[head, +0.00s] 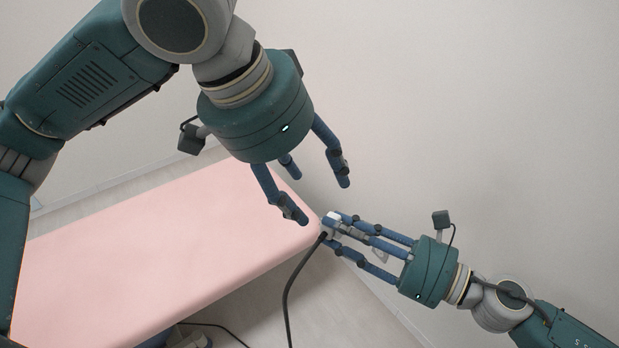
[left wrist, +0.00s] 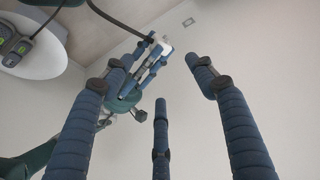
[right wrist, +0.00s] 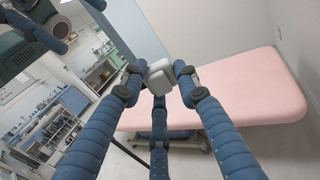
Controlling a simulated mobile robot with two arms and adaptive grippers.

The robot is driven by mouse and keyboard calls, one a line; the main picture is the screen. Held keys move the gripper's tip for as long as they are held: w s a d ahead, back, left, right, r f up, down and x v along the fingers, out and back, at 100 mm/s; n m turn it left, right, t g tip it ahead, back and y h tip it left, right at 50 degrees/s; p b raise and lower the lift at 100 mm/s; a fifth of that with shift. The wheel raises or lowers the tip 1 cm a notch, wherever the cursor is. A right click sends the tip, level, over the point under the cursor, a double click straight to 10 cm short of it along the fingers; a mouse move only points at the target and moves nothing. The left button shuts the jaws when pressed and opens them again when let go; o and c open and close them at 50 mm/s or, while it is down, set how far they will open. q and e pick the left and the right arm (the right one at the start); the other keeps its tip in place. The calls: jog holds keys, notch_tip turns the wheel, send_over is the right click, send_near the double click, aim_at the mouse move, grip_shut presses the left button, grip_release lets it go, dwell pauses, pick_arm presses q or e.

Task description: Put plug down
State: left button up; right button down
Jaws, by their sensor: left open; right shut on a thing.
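The plug (head: 330,223) is a small whitish block with a dark cable (head: 289,290) hanging from it. My right gripper (head: 336,232) is shut on it, holding it beside the end of the pink bed. The plug also shows between the fingertips in the right wrist view (right wrist: 160,76) and beyond my left fingers in the left wrist view (left wrist: 158,50). My left gripper (head: 318,196) is open and empty, above and slightly left of the plug, with its fingers spread and pointing down towards it. The plug's far faces are partly hidden by the right fingers.
The pink treatment bed (head: 150,250) fills the lower left. A bare wall lies to the right. A small wall plate (left wrist: 188,21) shows in the left wrist view, with a grey unit (left wrist: 35,55) bearing green marks at upper left. Lab shelving (right wrist: 60,110) stands beyond the bed.

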aim_at(334, 217)
pick_arm(q)
jog(key=x, duration=1.1)
jog(key=shift+w+d+f, duration=0.1)
jog(key=shift+d+f, duration=0.1)
jog(key=shift+f, duration=0.1)
jog(key=c, duration=1.2)
pick_arm(e)
jog(key=shift+s, duration=0.1)
pick_arm(q)
jog(key=shift+r, duration=0.1)
jog(key=shift+c, duration=0.7)
pick_arm(e)
jog(key=c, duration=1.2)
grip_release()
jog(key=shift+a, duration=0.1)
jog(key=shift+d, duration=0.2)
